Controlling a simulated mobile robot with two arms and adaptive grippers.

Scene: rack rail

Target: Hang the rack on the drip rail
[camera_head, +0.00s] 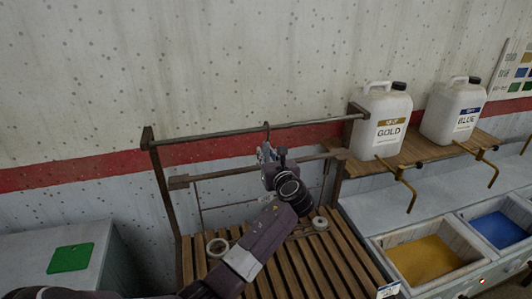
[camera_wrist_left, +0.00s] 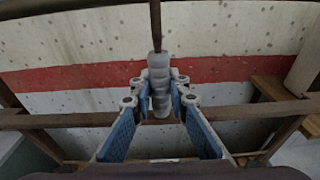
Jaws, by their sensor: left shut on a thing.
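The drip rail (camera_head: 215,134) is a dark horizontal bar across the top of a frame over a slatted stand. My left gripper (camera_head: 268,158) is shut on the grey ribbed grip (camera_wrist_left: 159,80) of the rack, which shows between its fingers in the wrist view. A dark hook (camera_head: 267,128) rises from the grip to the height of the rail; I cannot tell whether it rests on it. The rack's crossbar (camera_head: 228,173) appears below the rail, slightly tilted, with thin rods hanging from it. My arm hides part of the rack. My right gripper is not in view.
Two pale rings (camera_head: 217,247) (camera_head: 320,223) show near the slatted stand (camera_head: 318,266). White jugs marked GOLD (camera_head: 381,120) and BLUE (camera_head: 454,112) stand on a wooden shelf at right, with brass taps (camera_head: 401,178). Paint basins (camera_head: 423,260) lie below. A grey cabinet (camera_head: 55,250) stands left.

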